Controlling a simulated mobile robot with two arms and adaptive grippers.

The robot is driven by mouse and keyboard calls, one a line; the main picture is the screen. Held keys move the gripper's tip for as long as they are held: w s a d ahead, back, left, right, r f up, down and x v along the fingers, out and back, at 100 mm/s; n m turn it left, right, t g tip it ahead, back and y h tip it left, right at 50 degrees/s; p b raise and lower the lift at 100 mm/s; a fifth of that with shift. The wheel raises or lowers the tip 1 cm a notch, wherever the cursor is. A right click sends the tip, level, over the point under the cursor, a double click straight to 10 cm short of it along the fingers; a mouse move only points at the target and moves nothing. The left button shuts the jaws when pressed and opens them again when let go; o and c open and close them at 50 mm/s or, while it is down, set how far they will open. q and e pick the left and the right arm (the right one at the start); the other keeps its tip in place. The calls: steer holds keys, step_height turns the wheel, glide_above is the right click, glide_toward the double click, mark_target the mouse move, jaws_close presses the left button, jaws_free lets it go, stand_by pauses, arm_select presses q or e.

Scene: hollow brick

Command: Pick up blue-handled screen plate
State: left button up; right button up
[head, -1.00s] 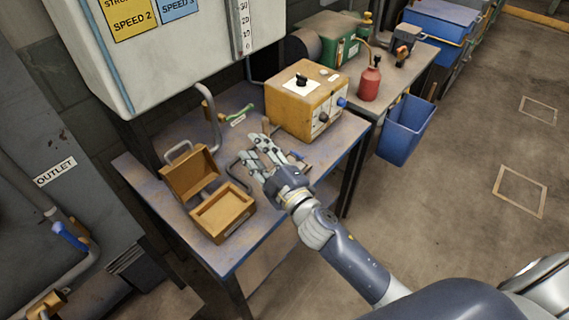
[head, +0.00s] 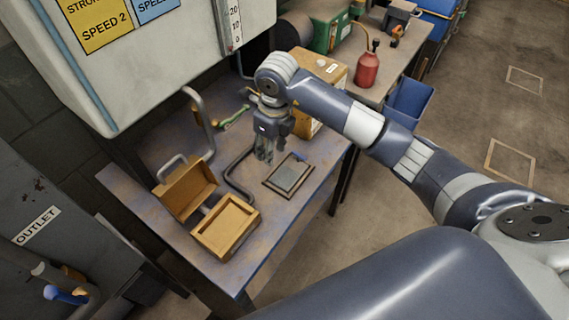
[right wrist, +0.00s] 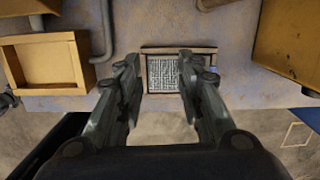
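The screen plate (head: 287,176) lies flat on the workbench, a grey mesh in a dark frame. Its small blue handle (head: 299,157) shows at the far right edge in the head view. My right gripper (head: 264,155) points down above the bench, beside the plate's far left side. Its two fingers (right wrist: 158,62) are apart with nothing between them. My left gripper is not in view.
An open wooden box (head: 225,227) stands on the bench's near left. A bent dark pipe (head: 232,180) lies between box and plate. A yellow control box (head: 318,75) stands behind my right arm. A green-handled tool (head: 236,116) lies at the back. The bench front is clear.

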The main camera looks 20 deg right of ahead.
steer(key=h, duration=0.2)
glide_toward(292, 151)
steer(key=s+a+r, duration=0.1)
steer(key=a, duration=0.1)
steer(key=shift+m+h, duration=0.3)
steer(key=shift+m, duration=0.1)
steer(key=f, duration=0.1)
steer(key=d+f+p, duration=0.1)
steer(key=f, duration=0.1)
steer(key=d+f, duration=0.1)
steer(key=shift+f, duration=0.25)
steer(key=p+x, duration=0.1)
steer(key=x, duration=0.1)
steer(key=w+p+x, duration=0.1)
steer(key=x, duration=0.2)
steer(key=shift+w+d+f, duration=0.1)
steer(key=shift+f, duration=0.2)
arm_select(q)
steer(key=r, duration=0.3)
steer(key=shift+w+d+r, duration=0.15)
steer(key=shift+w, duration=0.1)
arm_select(e)
steer(key=shift+c, duration=0.3)
jaws_close()
